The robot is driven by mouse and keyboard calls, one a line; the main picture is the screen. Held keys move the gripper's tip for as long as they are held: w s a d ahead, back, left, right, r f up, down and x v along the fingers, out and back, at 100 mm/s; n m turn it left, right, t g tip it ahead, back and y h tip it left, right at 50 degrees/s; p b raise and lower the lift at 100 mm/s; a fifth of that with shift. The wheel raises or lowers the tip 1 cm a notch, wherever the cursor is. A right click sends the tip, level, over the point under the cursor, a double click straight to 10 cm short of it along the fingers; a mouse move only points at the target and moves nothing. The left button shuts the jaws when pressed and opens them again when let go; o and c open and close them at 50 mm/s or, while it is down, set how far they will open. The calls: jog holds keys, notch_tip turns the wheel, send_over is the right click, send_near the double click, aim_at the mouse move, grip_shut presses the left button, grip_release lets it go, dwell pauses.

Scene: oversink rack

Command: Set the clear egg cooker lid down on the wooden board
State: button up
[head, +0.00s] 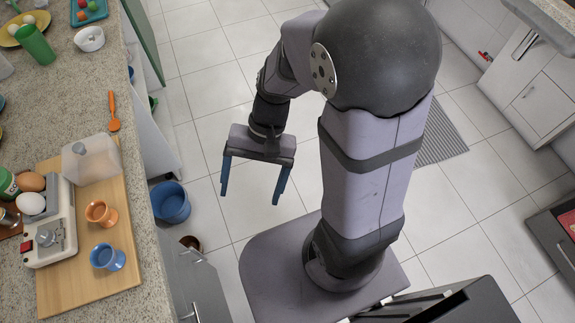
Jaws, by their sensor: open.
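The clear egg cooker lid (92,160) is a translucent box with a grey knob. It appears to rest at the far end of the wooden board (85,290), beside the egg cooker. The egg cooker (52,225) is a cream base with a red switch, at the board's left side. A brown egg (31,181) and a white egg (30,204) show at its upper left. My gripper (253,197) is open and empty, with blue fingers. It hangs over the floor to the right of the counter, well apart from the lid.
An orange egg cup (101,213) and a blue egg cup (107,257) stand on the board. An orange spoon (113,112) lies beyond it. A green cup (36,44) and white bowl (90,39) are farther back. A blue bucket (171,202) stands on the floor by the cabinets.

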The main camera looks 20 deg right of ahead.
jog(key=w+d+n+t+h, duration=0.1)
jog(key=d+n+t+h, duration=0.2)
jog(key=d, duration=0.7)
jog(key=shift+n+h, duration=0.7)
jog(key=shift+n, duration=0.3)
notch_tip(320, 180, up, 7)
jog(key=p, duration=0.7)
jog(key=shift+r, duration=0.15)
jog(key=shift+a, duration=0.1)
